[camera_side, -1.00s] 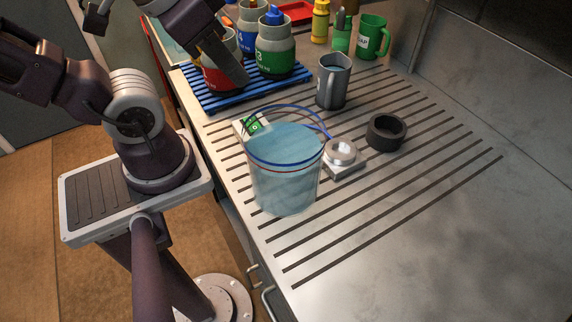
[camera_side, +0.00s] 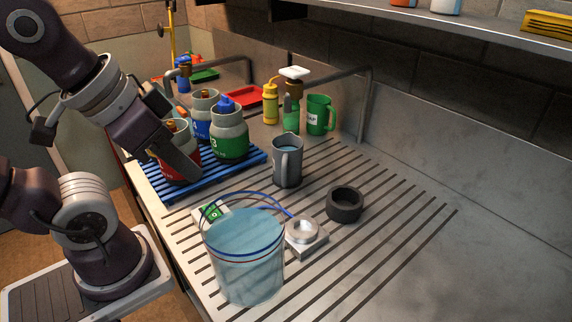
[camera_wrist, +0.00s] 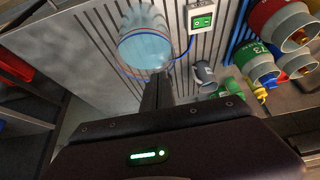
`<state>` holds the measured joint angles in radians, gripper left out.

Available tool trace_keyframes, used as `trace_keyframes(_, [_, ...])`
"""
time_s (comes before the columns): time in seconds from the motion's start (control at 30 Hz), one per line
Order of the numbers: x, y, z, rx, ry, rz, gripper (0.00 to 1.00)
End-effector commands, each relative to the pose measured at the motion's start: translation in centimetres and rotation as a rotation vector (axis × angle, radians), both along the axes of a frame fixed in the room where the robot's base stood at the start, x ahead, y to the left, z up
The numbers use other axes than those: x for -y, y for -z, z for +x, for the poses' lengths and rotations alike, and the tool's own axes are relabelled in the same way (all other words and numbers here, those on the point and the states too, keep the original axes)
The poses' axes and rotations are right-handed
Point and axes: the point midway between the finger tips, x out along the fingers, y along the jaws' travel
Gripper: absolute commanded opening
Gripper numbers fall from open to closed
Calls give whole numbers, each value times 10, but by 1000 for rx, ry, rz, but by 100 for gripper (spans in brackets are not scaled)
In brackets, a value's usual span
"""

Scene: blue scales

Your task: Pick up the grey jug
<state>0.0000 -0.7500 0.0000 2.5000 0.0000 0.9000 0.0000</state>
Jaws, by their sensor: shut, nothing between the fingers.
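The grey jug (camera_side: 288,166) stands upright on the grooved steel worktop, near the middle of the side view, its handle facing the camera. Its inside looks bluish. In the wrist view the jug (camera_wrist: 204,74) shows small, right of the fingers. My gripper (camera_side: 194,174) is shut and empty, to the left of the jug and apart from it, in front of the red-labelled bottle by the blue rack. In the wrist view the dark fingers (camera_wrist: 157,92) are together and point toward the clear bucket.
A clear bucket (camera_side: 244,270) of bluish liquid stands in front of the jug. A small scale (camera_side: 304,237) and black ring (camera_side: 345,205) lie nearby. The blue rack (camera_side: 236,169) holds several bottles. A green mug (camera_side: 319,115) stands behind. Free worktop lies at right.

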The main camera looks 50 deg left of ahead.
Motion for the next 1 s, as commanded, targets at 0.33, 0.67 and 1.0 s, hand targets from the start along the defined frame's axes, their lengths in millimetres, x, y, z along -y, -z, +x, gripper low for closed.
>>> trace_keyframes(0.33, [0,0,0,0,0,0,24])
trace_keyframes(0.67, [-7,-1,8,9,-15,22,25])
trace_keyframes(1.0, [-166,34,237,306,139,403,25])
